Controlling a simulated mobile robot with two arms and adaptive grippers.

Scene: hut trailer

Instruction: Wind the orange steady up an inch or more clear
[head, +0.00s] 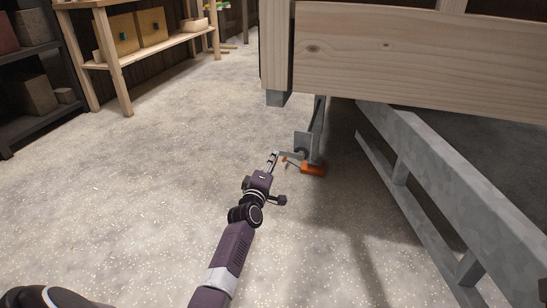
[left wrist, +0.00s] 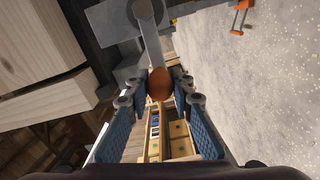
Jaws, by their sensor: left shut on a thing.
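The orange steady (head: 313,169) hangs under the near corner of the trailer on a grey metal leg. Its orange foot is low at the floor; I cannot tell whether it touches. My left gripper (head: 273,159) is just left of the steady, at the end of its crank. In the left wrist view, my left gripper (left wrist: 160,88) has its fingers on both sides of the round orange-brown crank handle (left wrist: 159,84), seen end-on. A flat grey crank arm (left wrist: 152,40) runs from the handle to the steady's grey metalwork. My right gripper is not in view.
The wooden trailer body (head: 420,55) overhangs the steady, with a grey sloping frame rail (head: 425,155) to its right. A wooden shelf with boxes (head: 150,48) and a dark rack (head: 30,75) stand at the back left. The speckled floor left of the steady is clear.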

